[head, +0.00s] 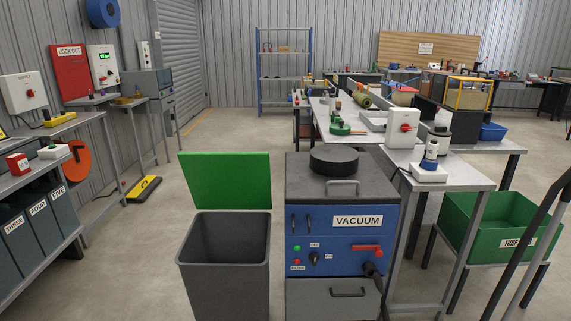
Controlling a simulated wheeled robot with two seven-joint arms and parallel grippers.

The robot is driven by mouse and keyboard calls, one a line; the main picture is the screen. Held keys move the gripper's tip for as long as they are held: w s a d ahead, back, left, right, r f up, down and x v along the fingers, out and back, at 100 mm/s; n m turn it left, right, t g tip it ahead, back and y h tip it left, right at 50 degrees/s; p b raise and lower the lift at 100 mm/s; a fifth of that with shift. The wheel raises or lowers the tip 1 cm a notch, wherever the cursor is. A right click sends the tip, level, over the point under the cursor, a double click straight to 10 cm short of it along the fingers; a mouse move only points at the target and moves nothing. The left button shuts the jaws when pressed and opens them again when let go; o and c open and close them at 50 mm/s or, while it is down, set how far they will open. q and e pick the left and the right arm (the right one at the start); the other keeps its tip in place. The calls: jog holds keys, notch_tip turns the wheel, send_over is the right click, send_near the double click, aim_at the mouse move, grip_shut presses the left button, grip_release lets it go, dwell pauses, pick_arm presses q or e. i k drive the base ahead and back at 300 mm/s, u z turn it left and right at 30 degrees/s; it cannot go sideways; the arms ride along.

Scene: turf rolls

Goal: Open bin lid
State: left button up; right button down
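A grey bin (225,285) stands on the floor at the lower middle, left of the blue vacuum unit. Its green lid (226,181) stands upright behind the bin's back rim, so the bin's mouth is uncovered. The upper inside walls show, but the bottom of the inside is hidden. The bin's lower end is cut off by the picture edge. Neither of my grippers is in the head view.
The blue vacuum unit (342,238) stands close to the bin's right side. A shelf with dark numbered bins (37,232) is at the left. A green turf crate (490,222) stands at the right. Workbenches (440,178) run back beyond the vacuum. Floor left of the bin is clear.

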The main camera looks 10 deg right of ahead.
aim_at(215, 181)
jog(key=u, duration=0.75)
jog(key=i, duration=0.5)
jog(key=u, duration=0.9)
jog(key=i, duration=0.95)
jog(key=z, duration=0.05)
